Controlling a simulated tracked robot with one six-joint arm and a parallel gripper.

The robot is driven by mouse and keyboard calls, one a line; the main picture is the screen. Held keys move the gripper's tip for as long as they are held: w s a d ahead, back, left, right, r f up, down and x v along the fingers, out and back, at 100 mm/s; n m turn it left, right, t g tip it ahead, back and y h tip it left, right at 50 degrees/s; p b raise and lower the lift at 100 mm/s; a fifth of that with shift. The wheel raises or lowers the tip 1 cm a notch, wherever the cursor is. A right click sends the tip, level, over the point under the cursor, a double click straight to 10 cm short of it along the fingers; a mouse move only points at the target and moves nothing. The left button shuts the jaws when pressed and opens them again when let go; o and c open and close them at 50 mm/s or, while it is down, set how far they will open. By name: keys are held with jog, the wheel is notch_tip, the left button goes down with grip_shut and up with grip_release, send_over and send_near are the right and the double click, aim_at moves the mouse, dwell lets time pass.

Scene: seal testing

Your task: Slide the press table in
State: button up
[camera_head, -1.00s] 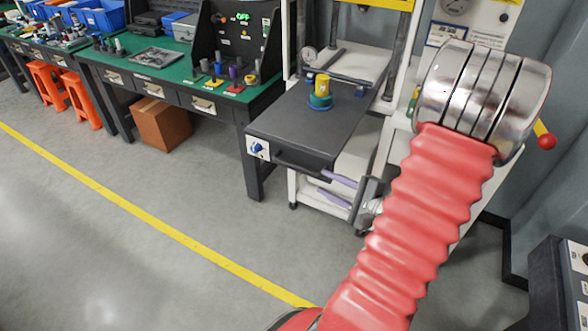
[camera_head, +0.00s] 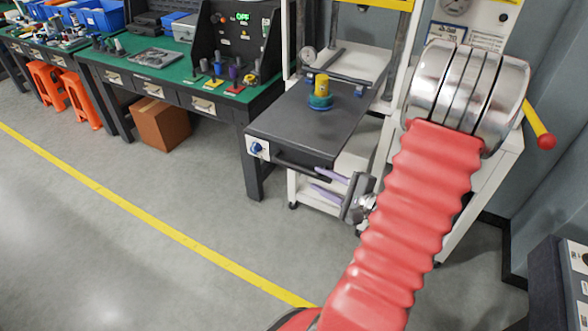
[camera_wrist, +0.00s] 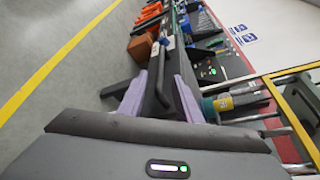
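The press table (camera_head: 290,118) is a dark grey slab that sticks out from the white press frame. A teal and yellow round piece (camera_head: 320,95) stands upright on it. A dark bar handle (camera_head: 290,161) runs along its front edge. My gripper (camera_head: 316,179) has two pale purple fingers and is just below and right of the handle. In the wrist view my gripper (camera_wrist: 160,75) is open, with the dark handle (camera_wrist: 154,92) showing between its spread fingers. Whether a finger touches the handle I cannot tell.
A green-topped workbench (camera_head: 160,65) with drawers stands left of the press. A cardboard box (camera_head: 160,124) and orange stools (camera_head: 80,92) are under the benches. A dark cabinet (camera_head: 545,280) is at lower right. The floor in front is clear, with a yellow line (camera_head: 150,215).

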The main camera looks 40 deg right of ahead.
aim_at(300, 170)
jog(key=shift+x, duration=5.5)
jog(key=shift+c, duration=0.2)
jog(key=shift+f, duration=0.1)
grip_shut()
jog(key=shift+s+a, duration=0.1)
